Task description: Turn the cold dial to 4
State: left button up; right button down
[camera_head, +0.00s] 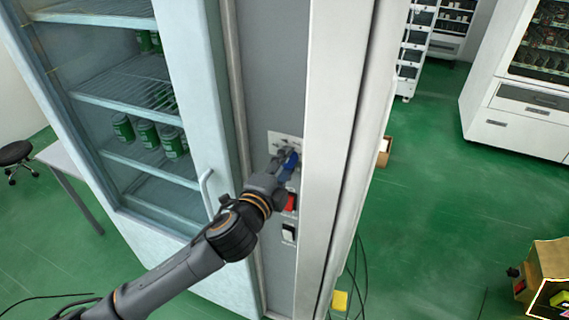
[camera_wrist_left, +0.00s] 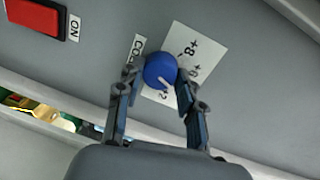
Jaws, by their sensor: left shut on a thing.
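The cold dial (camera_wrist_left: 160,72) is a round blue knob with a pale pointer mark, on a white scale plate (camera_wrist_left: 196,50) with printed numbers. The label beside it is partly hidden and reads "CO". My left gripper (camera_wrist_left: 158,80) has its two fingers on opposite sides of the dial, shut on it. In the head view, my left gripper (camera_head: 284,165) reaches the panel on the front of the cabinet and mostly covers the dial. Some of the scale numbers are hidden by the dial and fingers. My right gripper is in neither view.
A red switch (camera_wrist_left: 36,16) labelled "ON" sits beside the dial; it also shows below my gripper in the head view (camera_head: 291,202). A black-and-white switch (camera_head: 289,233) is lower. The glass fridge door with a handle (camera_head: 207,190) is left of the panel.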

pick_arm(q)
jog(key=o, duration=1.2)
jog(key=v, duration=1.2)
